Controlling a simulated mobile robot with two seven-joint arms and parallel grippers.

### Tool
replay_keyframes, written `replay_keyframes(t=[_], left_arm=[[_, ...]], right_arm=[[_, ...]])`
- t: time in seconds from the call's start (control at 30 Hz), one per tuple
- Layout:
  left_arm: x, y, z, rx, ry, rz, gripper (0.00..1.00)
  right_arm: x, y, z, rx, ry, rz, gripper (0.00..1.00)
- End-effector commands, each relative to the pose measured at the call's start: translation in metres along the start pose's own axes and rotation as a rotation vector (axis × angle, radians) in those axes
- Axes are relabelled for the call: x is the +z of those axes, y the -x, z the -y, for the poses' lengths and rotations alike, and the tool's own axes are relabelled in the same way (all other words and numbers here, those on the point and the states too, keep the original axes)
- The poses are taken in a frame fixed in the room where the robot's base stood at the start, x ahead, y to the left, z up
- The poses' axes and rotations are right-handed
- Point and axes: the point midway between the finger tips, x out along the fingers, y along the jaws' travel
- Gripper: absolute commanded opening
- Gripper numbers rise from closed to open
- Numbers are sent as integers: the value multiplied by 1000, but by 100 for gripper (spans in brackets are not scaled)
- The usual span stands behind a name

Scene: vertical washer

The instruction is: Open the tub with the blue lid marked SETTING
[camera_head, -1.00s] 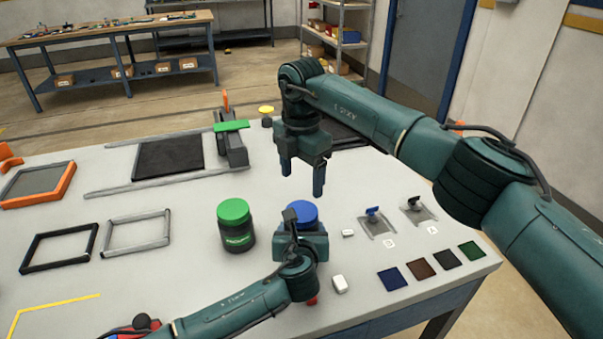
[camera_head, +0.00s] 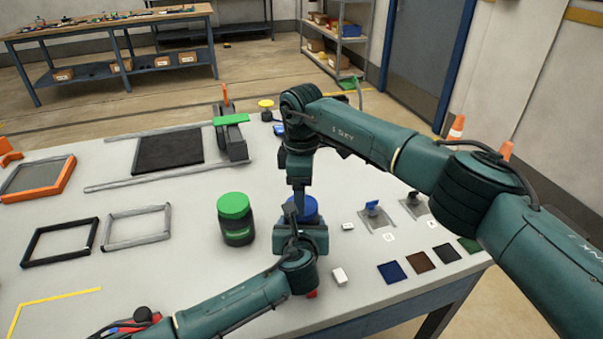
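The tub with the blue lid (camera_head: 311,211) stands near the middle right of the table, mostly hidden behind my grippers. Its marking cannot be seen. My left gripper (camera_head: 291,214) is at the tub's near side; its fingers are largely hidden, so its grip is unclear. My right gripper (camera_head: 299,198) points down over the lid, with its fingertips at or just above the lid's left part. I cannot tell whether they touch the lid or how far apart they are. A similar dark tub with a green lid (camera_head: 234,205) stands to the left.
Small grey stands with blue and dark clips (camera_head: 374,217) are to the right. Coloured swatches (camera_head: 405,264) lie near the front right edge. A white block (camera_head: 339,275) lies close by. Frames (camera_head: 138,226) lie to the left, and a screen press (camera_head: 230,140) stands behind.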

Motion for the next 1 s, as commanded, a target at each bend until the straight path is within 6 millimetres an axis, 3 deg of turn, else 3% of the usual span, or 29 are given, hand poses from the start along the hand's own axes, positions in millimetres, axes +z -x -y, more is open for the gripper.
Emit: replay_keyframes(t=[0.2,0.5,1.0], left_arm=[[0,0,0,0,0,-1,6],[0,0,0,0,1,-1,6],[0,0,0,-1,0,-1,6]], right_arm=[[0,-20,0,0,2,0,73],[0,-22,0,1,2,0,73],[0,-22,0,1,3,-1,36]])
